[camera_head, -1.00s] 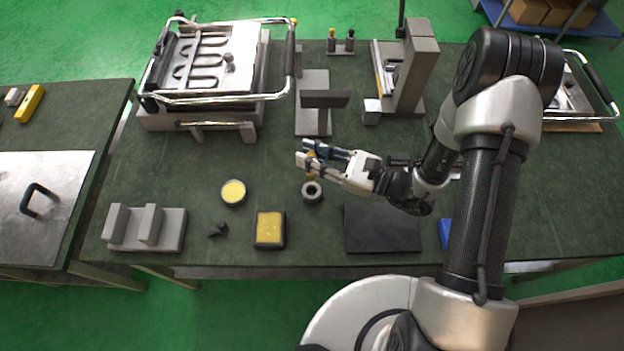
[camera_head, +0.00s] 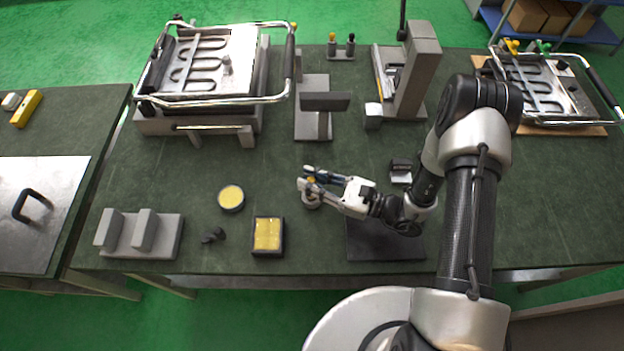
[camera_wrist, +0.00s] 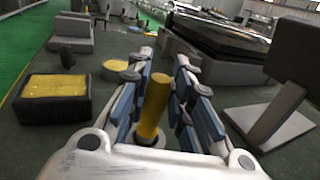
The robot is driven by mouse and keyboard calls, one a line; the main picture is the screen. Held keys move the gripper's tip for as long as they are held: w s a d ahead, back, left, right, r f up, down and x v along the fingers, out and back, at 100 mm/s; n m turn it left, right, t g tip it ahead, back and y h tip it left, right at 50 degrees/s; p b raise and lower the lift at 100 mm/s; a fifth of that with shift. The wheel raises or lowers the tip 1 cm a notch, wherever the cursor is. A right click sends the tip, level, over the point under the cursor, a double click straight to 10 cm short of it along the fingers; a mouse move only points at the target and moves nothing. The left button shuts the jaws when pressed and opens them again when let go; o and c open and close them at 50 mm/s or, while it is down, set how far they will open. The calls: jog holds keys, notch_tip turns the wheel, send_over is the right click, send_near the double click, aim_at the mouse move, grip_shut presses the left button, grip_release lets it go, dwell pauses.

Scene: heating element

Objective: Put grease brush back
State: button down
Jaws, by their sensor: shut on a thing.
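The grease brush shows as an upright yellow handle (camera_wrist: 153,106) between my gripper's fingers in the wrist view. My gripper (camera_head: 308,177) is shut on this handle, over the front middle of the green table. The small round holder (camera_head: 311,202) is directly under the fingers in the head view and is partly covered by them. A pale rim (camera_wrist: 150,140) shows around the handle's lower end in the wrist view. The brush's lower end is hidden, so I cannot tell how deep it sits in the holder.
A yellow grease tray (camera_head: 268,235), a round yellow tin (camera_head: 231,198) and a small black part (camera_head: 213,235) lie left of my gripper. A dark flat plate (camera_head: 385,241) lies under my arm. A grey upright stand (camera_head: 313,122) is behind the gripper.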

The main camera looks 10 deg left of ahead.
jog(key=shift+f, duration=0.2)
jog(key=c, duration=1.4)
grip_release()
jog(key=shift+c, duration=0.2)
jog(key=shift+r, duration=0.2)
jog(key=shift+d, duration=0.25)
jog(key=d, duration=0.3)
jog(key=s+d+p, duration=0.1)
jog(key=d, duration=0.3)
jog(key=s+d, duration=0.1)
jog(key=d, duration=0.3)
jog(key=shift+d+p, duration=0.2)
jog(key=shift+p, duration=0.15)
